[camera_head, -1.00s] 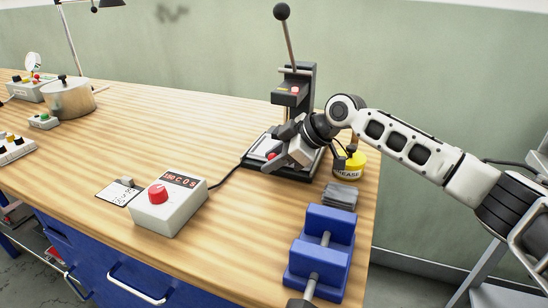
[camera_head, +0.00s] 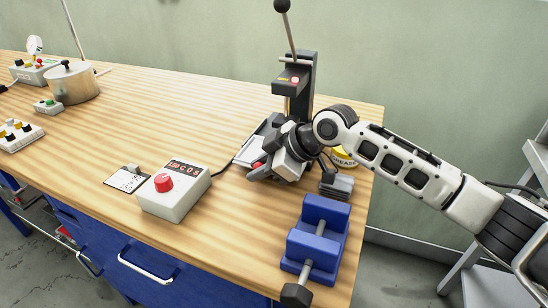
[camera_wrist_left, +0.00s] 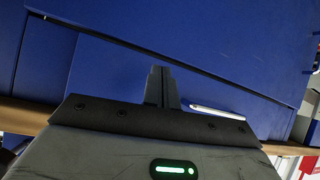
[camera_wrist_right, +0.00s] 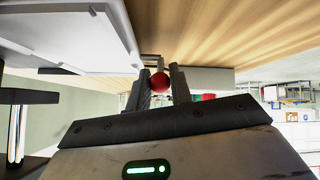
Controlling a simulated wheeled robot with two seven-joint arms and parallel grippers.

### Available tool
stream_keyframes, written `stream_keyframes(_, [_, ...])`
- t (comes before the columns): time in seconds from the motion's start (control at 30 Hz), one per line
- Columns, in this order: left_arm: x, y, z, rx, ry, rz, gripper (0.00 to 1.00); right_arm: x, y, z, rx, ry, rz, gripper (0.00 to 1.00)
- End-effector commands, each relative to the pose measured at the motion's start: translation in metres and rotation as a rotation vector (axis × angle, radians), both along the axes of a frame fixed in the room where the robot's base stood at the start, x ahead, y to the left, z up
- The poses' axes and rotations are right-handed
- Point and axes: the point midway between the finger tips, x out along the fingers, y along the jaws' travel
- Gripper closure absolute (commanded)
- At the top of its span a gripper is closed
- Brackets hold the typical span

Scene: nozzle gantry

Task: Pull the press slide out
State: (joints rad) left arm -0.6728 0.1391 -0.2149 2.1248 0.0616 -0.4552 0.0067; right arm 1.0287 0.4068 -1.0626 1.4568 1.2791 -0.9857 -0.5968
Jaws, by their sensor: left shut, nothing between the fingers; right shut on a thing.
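The press (camera_head: 295,82) stands at the back right of the bench, with a long black-knobbed lever. Its pale slide (camera_head: 247,153) reaches out toward the front, partly hidden behind my right gripper. My right gripper (camera_head: 260,169) is shut on the slide's red knob (camera_head: 256,165). In the right wrist view the red knob (camera_wrist_right: 160,82) sits between the two fingers, and the pale slide (camera_wrist_right: 75,38) is at upper left. My left gripper (camera_wrist_left: 161,86) shows only in the left wrist view, shut and empty in front of the blue bench front.
A white control box (camera_head: 174,192) with a red dial stands to the left. A blue vise (camera_head: 318,238) stands at the front right. A yellow grease tin (camera_head: 343,158) and grey blocks (camera_head: 336,184) are close to my right arm. The wood between box and vise is clear.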

Motion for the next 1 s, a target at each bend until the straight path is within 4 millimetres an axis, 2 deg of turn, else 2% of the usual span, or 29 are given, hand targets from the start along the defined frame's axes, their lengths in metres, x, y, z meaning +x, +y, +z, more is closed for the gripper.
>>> stream_keyframes(0.07, [-0.001,0.0,-0.001,0.0,0.003,-0.001,1.0,0.0,-0.001,0.0,-0.002,-0.001,0.0,1.0])
stream_keyframes(0.1, [-0.001,0.0,-0.001,0.0,0.004,-0.001,1.0,0.0,-0.001,0.0,-0.002,-0.001,0.0,0.76])
stream_keyframes(0.13, [-0.002,0.0,-0.002,0.0,0.005,-0.001,1.0,0.0,-0.001,0.0,-0.002,-0.002,-0.001,0.7])
stream_keyframes(0.43, [-0.003,0.0,-0.002,0.001,0.01,-0.003,1.0,0.0,-0.003,0.001,0.0,-0.002,-0.003,0.7])
stream_keyframes(0.57, [-0.003,0.0,-0.003,0.0,0.01,-0.003,1.0,-0.002,-0.01,0.008,0.001,-0.003,-0.004,0.7])
stream_keyframes(0.67, [-0.003,0.0,-0.003,0.0,0.01,-0.003,1.0,-0.007,-0.021,0.02,-0.001,-0.006,-0.003,0.7])
stream_keyframes(1.0, [-0.003,-0.001,-0.002,-0.002,0.007,-0.003,1.0,-0.032,-0.075,0.076,-0.003,-0.006,-0.004,0.7])
